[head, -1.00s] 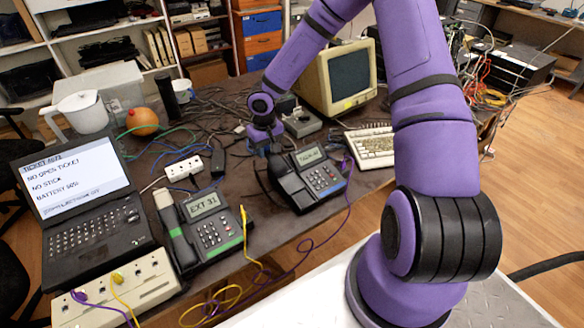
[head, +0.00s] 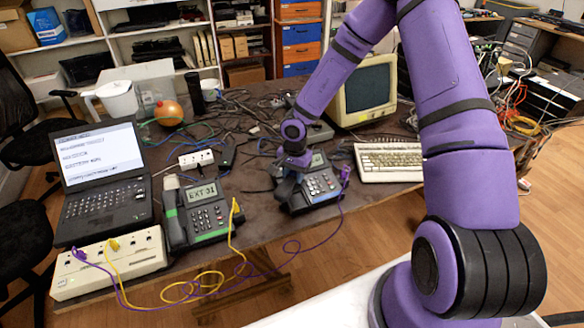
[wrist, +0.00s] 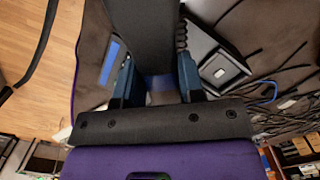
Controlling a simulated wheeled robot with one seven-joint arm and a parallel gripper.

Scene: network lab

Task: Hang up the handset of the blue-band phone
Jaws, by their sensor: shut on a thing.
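The blue-band phone (head: 320,187) is a dark desk phone with a keypad and a blue strip on its front edge, in the middle of the table. My gripper (head: 288,178) is low over its left, handset side. In the wrist view, the blue fingers of my gripper (wrist: 155,82) are shut on the dark handset (wrist: 152,35), which runs upward between them. A blue strip (wrist: 112,58) shows left of the handset. In the head view my gripper hides most of the handset. I cannot tell whether it touches the cradle.
A green-band phone (head: 200,215) with its own handset stands to the left. A keyboard (head: 390,162) and monitor (head: 365,92) are to the right. A purple cable (head: 337,225) hangs past the front edge.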

